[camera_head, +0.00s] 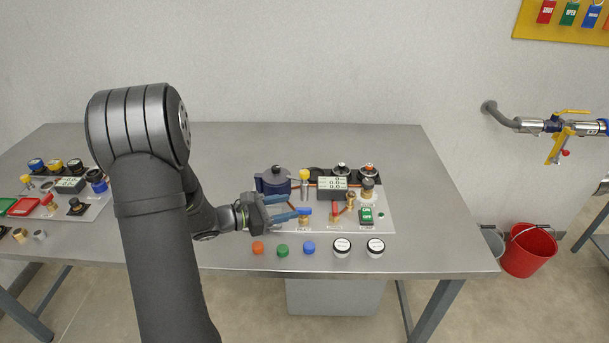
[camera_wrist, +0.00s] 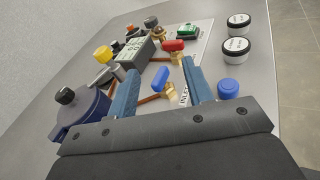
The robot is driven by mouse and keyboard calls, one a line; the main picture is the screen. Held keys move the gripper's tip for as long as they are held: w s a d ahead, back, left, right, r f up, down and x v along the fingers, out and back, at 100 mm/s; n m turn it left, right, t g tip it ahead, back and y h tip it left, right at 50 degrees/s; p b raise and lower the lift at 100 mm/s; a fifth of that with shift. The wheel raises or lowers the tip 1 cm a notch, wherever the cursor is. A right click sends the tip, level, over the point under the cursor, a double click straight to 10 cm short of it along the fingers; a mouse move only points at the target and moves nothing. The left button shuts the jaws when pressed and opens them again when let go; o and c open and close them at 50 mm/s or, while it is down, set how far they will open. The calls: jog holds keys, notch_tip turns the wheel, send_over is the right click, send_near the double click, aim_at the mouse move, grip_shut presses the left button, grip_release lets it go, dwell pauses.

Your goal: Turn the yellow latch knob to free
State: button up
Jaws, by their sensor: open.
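A yellow knob (camera_head: 304,174) stands on a metal post at the back of the panel, right of a dark blue pot (camera_head: 272,181). It also shows in the wrist view (camera_wrist: 103,53), ahead and left of my fingers. My gripper (camera_head: 292,206) is open, low over the front left of the panel, in front of the yellow knob and apart from it. In the wrist view my gripper (camera_wrist: 160,68) has its two blue fingers on either side of a blue valve handle (camera_wrist: 161,78). I cannot tell whether they touch it. The latch's position is unclear.
A red valve handle (camera_head: 334,208), a display box (camera_head: 332,188) and a green switch (camera_head: 366,215) crowd the panel. Another panel is at left. Bare table (camera_head: 420,220) lies right.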

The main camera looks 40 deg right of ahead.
aim_at(301, 176)
jog(key=w+a+n+t+h, duration=0.1)
jog(key=w, duration=0.1)
jog(key=w+a+n+t, duration=0.1)
jog(key=w+n+t, duration=0.1)
jog(key=w+a+n+t+h, duration=0.1)
jog(key=w, duration=0.1)
jog(key=shift+w+a+n+t+h, duration=0.2)
jog(key=shift+w+n+t+h, duration=0.1)
jog(key=shift+n+t, duration=0.1)
jog(key=d, duration=1.7)
jog(key=shift+d, duration=0.1)
jog(key=c, duration=1)
